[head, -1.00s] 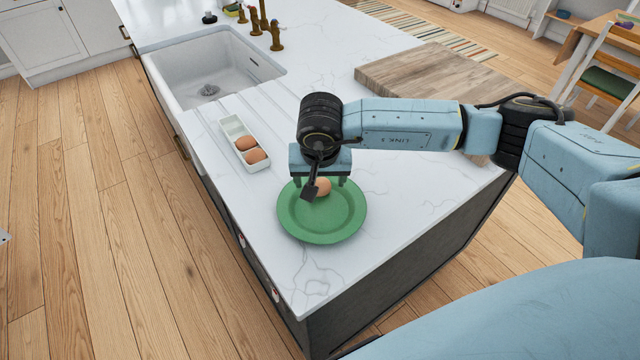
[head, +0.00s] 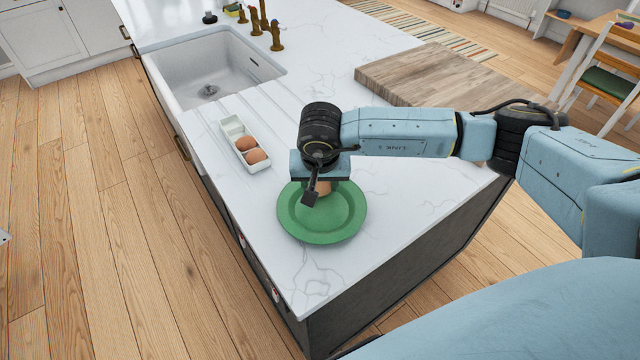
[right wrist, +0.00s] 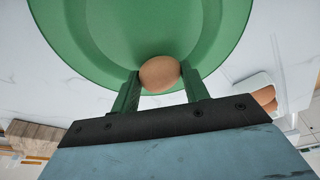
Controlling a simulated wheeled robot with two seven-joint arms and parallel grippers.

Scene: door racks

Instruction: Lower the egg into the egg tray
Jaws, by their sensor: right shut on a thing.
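A brown egg (right wrist: 160,74) sits between the two fingers of my right gripper (right wrist: 160,82), which is shut on it. I cannot tell whether the egg still touches the plate. The white egg tray (head: 234,128) is to the left of the plate, near the sink. Two brown eggs (head: 250,150) are in its nearer part, and its far end is empty. My left gripper is not in view.
A white sink (head: 210,75) with brass taps (head: 270,32) lies beyond the tray. A wooden board (head: 430,75) lies at the back right of the white counter (head: 395,195). The counter between plate and tray is clear. Its edge drops to the floor at left.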

